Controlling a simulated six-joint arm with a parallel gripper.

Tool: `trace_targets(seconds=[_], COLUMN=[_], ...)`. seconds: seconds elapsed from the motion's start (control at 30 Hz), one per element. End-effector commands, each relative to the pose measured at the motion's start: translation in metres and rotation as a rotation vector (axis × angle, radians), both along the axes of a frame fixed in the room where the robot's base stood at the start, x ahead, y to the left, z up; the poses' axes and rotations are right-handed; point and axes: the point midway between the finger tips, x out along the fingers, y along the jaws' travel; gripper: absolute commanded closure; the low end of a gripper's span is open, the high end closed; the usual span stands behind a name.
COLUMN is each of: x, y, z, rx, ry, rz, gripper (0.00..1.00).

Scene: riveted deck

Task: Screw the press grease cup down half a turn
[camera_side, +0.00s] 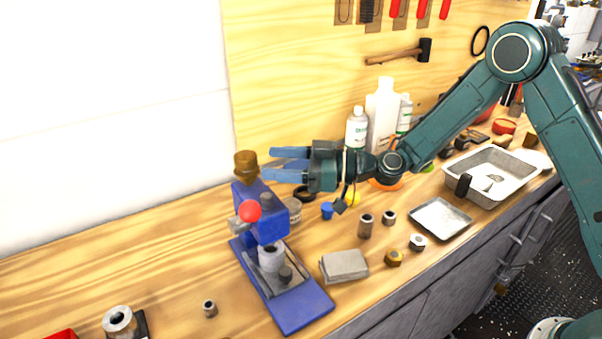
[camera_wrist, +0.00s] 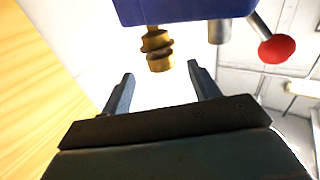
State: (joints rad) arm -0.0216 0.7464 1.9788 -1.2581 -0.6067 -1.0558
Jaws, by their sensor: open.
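The press (camera_side: 278,300) is blue and stands on the wooden bench, with a red ball (camera_side: 250,211) on its lever. The brass grease cup (camera_side: 246,164) sits upright on top of the press. My gripper (camera_side: 268,164) is open and level, to the right of the cup, its fingers pointing left toward it. In the wrist view the cup (camera_wrist: 157,50) appears just beyond the fingertips, roughly centred between the two fingers (camera_wrist: 160,70). Nothing is between the fingers, and no contact with the cup shows. The press (camera_wrist: 185,8) also fills the top of the wrist view.
A grey block (camera_side: 344,265) and several small bushings lie right of the press. White bottles (camera_side: 381,115) stand behind my gripper, against the wooden tool board. A metal tray (camera_side: 440,218) lies further right.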

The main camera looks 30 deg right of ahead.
Motion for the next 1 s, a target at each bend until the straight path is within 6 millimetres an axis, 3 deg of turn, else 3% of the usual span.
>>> trace_targets(seconds=[0.3, 0.5, 0.93, 1.0], x=[0.026, 0.037, 0.041, 0.041], y=[0.036, 0.049, 0.054, 0.054], z=[0.000, 0.000, 0.000, 0.000], rx=[0.000, -0.001, 0.001, 0.001], ry=[-0.003, -0.001, -0.001, -0.001], rz=[0.002, 0.002, 0.000, 0.000], gripper=[0.39, 0.39, 0.39, 0.49])
